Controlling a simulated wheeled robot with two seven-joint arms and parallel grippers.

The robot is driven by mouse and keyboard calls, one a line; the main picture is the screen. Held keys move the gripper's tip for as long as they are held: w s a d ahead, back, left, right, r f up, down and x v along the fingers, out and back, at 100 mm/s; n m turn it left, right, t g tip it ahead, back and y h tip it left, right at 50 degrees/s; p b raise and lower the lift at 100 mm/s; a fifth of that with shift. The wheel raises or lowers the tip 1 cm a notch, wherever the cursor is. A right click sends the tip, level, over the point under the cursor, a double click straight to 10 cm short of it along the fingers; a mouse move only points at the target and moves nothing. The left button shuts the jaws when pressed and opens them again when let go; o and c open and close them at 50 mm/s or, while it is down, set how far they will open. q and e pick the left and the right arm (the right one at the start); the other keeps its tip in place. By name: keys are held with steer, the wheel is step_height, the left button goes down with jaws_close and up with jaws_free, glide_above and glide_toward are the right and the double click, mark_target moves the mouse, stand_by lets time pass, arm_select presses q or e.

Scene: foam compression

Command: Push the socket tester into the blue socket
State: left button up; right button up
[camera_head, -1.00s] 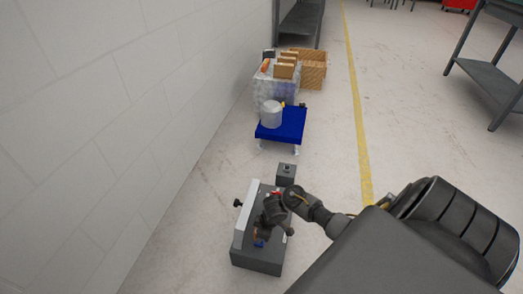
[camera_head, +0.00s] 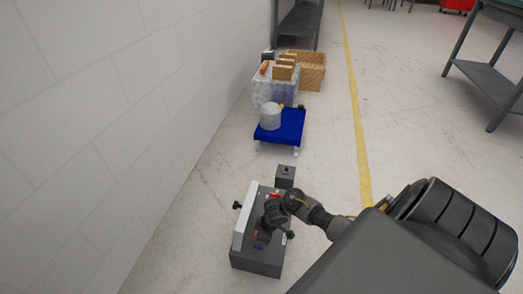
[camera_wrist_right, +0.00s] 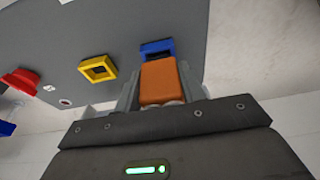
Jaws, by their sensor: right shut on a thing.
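My right gripper (camera_wrist_right: 160,92) is shut on the orange socket tester (camera_wrist_right: 160,82), which sits between its two fingers in the right wrist view. The blue socket (camera_wrist_right: 157,46) is a square blue frame on a grey panel, just beyond the tester's far end. The tester overlaps the socket's near side in this view; I cannot tell whether it touches or has entered it. In the head view my right gripper (camera_head: 262,236) is low over the grey box (camera_head: 256,262), and a bit of blue shows beside it. My left gripper is not in view.
A yellow socket (camera_wrist_right: 98,69) and a red part (camera_wrist_right: 20,80) are on the same panel, left of the blue socket. A white upright board (camera_head: 245,216) with a black knob stands on the box. A small grey block (camera_head: 285,174) and blue cart (camera_head: 292,127) lie behind.

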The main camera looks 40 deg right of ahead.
steer(key=shift+f+b, duration=0.6)
steer(key=shift+f, duration=0.3)
steer(key=o, duration=1.3)
steer(key=shift+c, duration=0.2)
